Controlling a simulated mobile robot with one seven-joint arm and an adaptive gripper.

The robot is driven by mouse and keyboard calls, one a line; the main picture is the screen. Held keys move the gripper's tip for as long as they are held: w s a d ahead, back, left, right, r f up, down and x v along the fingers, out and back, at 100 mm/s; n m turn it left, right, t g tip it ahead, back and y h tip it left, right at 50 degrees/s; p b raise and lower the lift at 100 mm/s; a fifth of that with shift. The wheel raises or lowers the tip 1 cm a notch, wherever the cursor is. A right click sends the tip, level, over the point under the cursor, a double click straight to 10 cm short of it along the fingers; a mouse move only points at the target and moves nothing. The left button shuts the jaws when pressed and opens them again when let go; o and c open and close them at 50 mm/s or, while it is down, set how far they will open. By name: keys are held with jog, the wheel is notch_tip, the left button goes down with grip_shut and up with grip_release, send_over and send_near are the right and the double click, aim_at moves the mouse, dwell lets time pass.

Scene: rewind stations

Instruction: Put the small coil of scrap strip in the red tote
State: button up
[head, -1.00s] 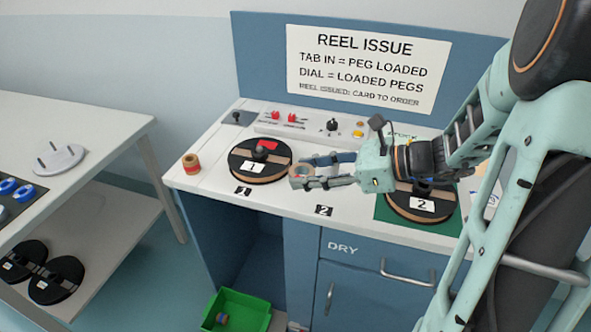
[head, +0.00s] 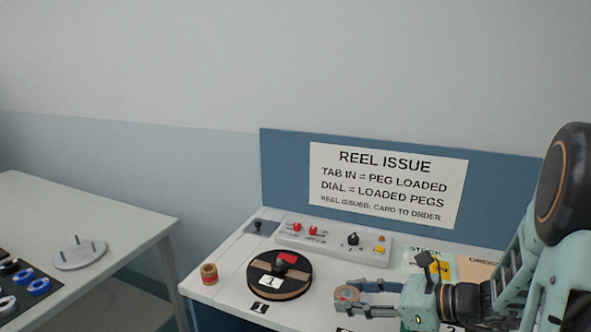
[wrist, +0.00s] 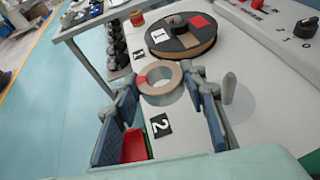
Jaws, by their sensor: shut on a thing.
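My gripper (head: 352,298) is shut on the small coil (head: 347,293), a tan ring with a red patch. In the wrist view the coil (wrist: 161,83) sits between the fingertips of my gripper (wrist: 165,84), above the white bench top. A red, open-box shape (wrist: 133,146), apparently the red tote, shows low at the left in the wrist view. The left finger and gripper body hide much of it. No red tote shows in the head view.
Black reel 1 (head: 279,276) lies on the bench (head: 235,250), with a tan-and-red roll (head: 209,273) at its left. A control box (head: 335,245) stands behind. A side table (head: 110,215) with a pegged grey disc (head: 80,254) is at the left.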

jog(key=shift+w+d+f+m+t+h+p, duration=0.2)
jog(key=shift+w+d+f+p, duration=0.1)
jog(key=shift+w+f, duration=0.25)
jog(key=shift+w+d+f+m+t+h+p, duration=0.15)
jog(key=shift+w+d+f+m+t, duration=0.15)
jog(key=shift+w, duration=0.35)
notch_tip(320, 180, up, 9)
jog(key=p, duration=1.5)
jog(key=shift+s+a, duration=0.1)
jog(key=shift+f, duration=0.2)
